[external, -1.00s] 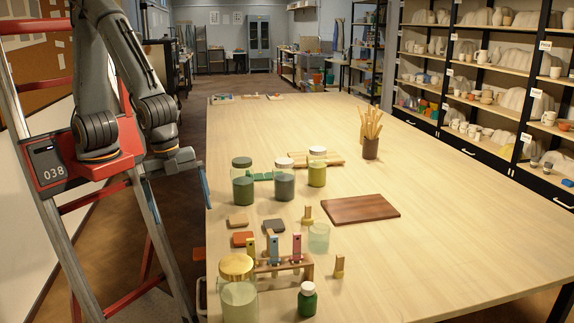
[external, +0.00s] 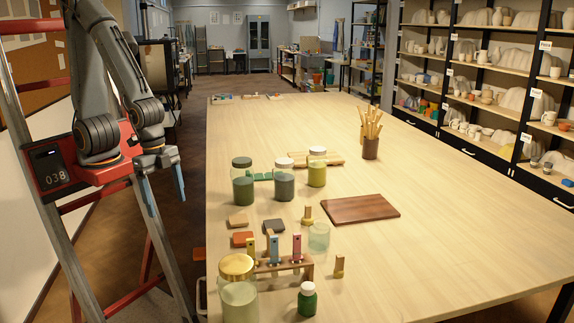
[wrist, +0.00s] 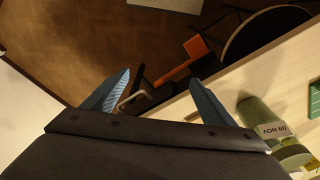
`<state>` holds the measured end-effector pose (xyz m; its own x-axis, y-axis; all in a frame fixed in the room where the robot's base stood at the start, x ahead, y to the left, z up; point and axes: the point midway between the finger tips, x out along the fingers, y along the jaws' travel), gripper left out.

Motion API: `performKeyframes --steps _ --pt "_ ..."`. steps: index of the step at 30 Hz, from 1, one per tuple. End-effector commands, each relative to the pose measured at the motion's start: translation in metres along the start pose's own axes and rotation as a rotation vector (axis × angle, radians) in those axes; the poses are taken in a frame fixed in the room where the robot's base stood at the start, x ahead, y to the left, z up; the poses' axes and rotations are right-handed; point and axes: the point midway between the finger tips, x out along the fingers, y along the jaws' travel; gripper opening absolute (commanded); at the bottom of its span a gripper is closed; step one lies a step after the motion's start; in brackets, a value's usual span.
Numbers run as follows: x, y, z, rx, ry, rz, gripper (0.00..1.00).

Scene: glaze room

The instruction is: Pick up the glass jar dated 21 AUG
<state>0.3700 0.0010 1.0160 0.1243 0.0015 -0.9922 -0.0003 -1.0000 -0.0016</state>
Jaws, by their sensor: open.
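Several lidded glass jars stand on the long wooden table. Three are grouped near its left side: a dark green jar (external: 242,188), a grey-blue jar (external: 284,184) and a yellow-green jar (external: 317,172). A larger pale green jar with a gold lid (external: 238,300) stands at the front. No date is readable in the external view. No 21 AUG label is readable. My gripper (external: 164,190), with blue fingers, is open and empty left of the table; its fingers (wrist: 161,78) are spread.
A wooden rack with coloured strips (external: 285,263), a clear glass (external: 319,238), a small green bottle (external: 307,299) and small blocks crowd the front left of the table (external: 450,230). A brown board (external: 360,209) lies farther right. The table's right side is clear.

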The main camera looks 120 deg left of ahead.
Motion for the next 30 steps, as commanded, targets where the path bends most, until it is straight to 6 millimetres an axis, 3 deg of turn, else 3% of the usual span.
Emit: performKeyframes --steps 6,18,30 --pt "-0.046 0.000 -0.007 0.000 0.006 0.000 0.78" --pt "-0.114 0.000 -0.015 0.001 0.005 0.000 0.78" --pt "-0.114 0.017 -0.087 0.128 0.027 0.041 0.78"
